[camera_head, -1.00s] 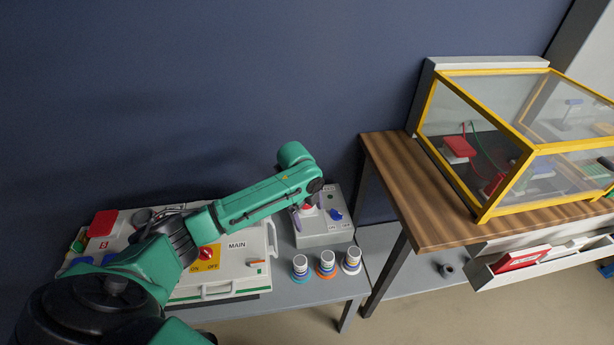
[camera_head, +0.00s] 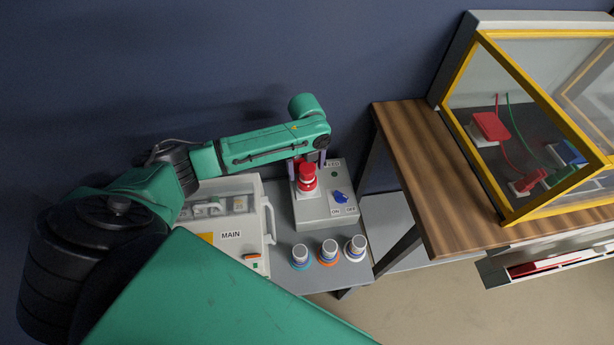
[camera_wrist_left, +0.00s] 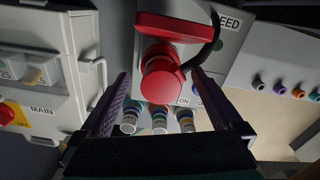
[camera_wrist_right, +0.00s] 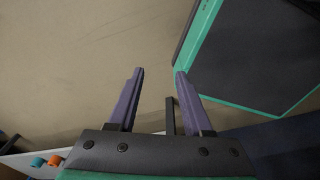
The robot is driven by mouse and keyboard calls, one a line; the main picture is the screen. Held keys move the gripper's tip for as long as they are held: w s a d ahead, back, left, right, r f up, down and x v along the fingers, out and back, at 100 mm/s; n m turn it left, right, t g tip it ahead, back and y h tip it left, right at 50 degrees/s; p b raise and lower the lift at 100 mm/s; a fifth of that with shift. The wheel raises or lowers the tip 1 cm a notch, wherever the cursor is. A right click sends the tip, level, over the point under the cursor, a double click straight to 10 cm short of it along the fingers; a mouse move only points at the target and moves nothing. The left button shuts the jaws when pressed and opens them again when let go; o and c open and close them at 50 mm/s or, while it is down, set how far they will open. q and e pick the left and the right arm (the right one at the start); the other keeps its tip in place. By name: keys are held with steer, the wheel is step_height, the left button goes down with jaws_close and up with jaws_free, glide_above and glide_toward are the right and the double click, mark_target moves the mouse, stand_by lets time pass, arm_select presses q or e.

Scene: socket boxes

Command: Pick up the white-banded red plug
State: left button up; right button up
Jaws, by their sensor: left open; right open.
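In the left wrist view the plug lies ahead between the fingertips, with no grip seen. My right gripper (camera_wrist_right: 156,75) is open and empty above bare floor.
Several white-topped cylinders with coloured bands (camera_head: 328,250) stand in front of the FEED box. A white MAIN box (camera_head: 232,247) is to its left. A wooden table (camera_head: 415,165) with a yellow-framed clear case (camera_head: 490,185) is at right; red plugs and cables are inside.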

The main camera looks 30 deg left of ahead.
arm_select(q)
steer(key=f, duration=0.4)
steer(key=shift+s+d+f, duration=0.1)
steer(key=shift+d, duration=0.1)
steer(key=shift+f, duration=0.1)
steer(key=c, duration=1.4)
steer(key=shift+a+r, duration=0.1)
steer(key=shift+r, duration=0.2)
step_height(320, 180, up, 20)
steer(key=p, duration=0.2)
steer(key=shift+f, duration=0.25)
arm_select(e)
steer(key=shift+w+a+r, duration=0.1)
steer(key=shift+w+r, duration=0.1)
steer(key=shift+r, duration=0.35)
steer(key=shift+w+a+r, duration=0.1)
steer(key=shift+w+r, duration=0.05)
steer(key=shift+r, duration=0.4)
